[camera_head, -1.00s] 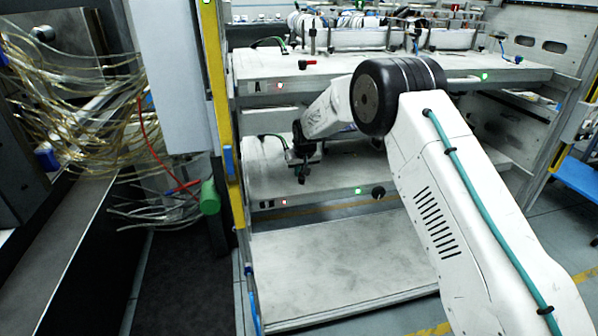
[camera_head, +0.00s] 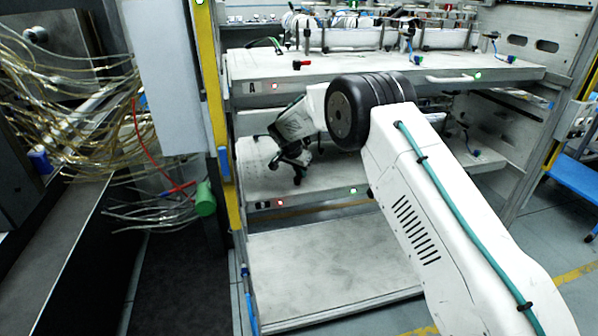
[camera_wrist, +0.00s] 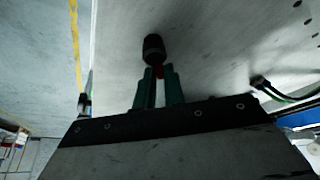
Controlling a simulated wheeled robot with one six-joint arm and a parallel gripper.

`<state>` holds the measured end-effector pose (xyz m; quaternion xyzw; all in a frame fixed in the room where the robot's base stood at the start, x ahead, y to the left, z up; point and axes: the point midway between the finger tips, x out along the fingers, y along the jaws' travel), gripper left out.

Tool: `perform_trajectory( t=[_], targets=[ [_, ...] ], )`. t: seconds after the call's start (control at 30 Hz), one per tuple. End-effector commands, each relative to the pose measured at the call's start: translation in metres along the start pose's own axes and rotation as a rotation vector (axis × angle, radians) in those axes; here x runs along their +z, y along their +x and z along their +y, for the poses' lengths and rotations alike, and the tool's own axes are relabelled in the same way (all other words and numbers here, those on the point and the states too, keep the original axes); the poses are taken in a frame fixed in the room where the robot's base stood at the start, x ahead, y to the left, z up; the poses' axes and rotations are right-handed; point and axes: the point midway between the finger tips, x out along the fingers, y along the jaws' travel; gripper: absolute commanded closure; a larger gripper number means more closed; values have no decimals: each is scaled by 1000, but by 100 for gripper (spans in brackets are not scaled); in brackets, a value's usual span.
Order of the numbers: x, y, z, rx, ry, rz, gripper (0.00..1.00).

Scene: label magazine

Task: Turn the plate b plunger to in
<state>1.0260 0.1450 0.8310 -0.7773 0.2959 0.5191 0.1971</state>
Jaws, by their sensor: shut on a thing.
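Plate B (camera_head: 310,186) is the middle shelf, with a "B" mark and a red light at its front left. My gripper (camera_head: 298,178) is low over its left part, tilted. In the wrist view, the two teal fingers of my gripper (camera_wrist: 159,75) are shut on the plunger (camera_wrist: 154,48). In the head view the plunger is too small and covered by the gripper to make out. Whether it stands in or out cannot be told.
Plate A (camera_head: 380,72) lies above plate B, with a red-handled part (camera_head: 302,64) on top. A yellow post (camera_head: 214,110) stands to the left, beside hanging clear tubes (camera_head: 75,100). A dark fitting with a cable (camera_wrist: 262,84) is right of the fingers.

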Motion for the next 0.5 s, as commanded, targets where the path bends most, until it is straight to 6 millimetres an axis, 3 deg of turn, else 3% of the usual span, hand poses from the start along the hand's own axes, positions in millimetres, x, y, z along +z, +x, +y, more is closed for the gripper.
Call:
perform_trajectory(
  t=[0.5],
  targets=[
    [2, 0, 7, 178, 429, -1, 100]
  ],
)
